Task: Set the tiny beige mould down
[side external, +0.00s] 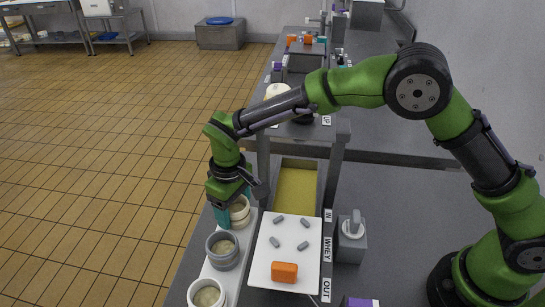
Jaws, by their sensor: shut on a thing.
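My gripper (232,207) points down at the far end of a white strip on the left of the work table. Its teal fingers are shut on a small beige mould (241,215), which is partly hidden by the fingers. The mould appears to be at or just above the strip; I cannot tell whether it touches. A grey mould (223,258) with beige content stands on the strip just nearer the camera. A whitish mould (207,293) with similar content stands at the near end.
A white board (262,262) to the right carries an orange block (284,272) and several small grey pieces. A tray of yellow liquid (295,192) lies behind it. A grey box with a handle (350,240) stands right, beside labels IN, WHEY and OUT.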

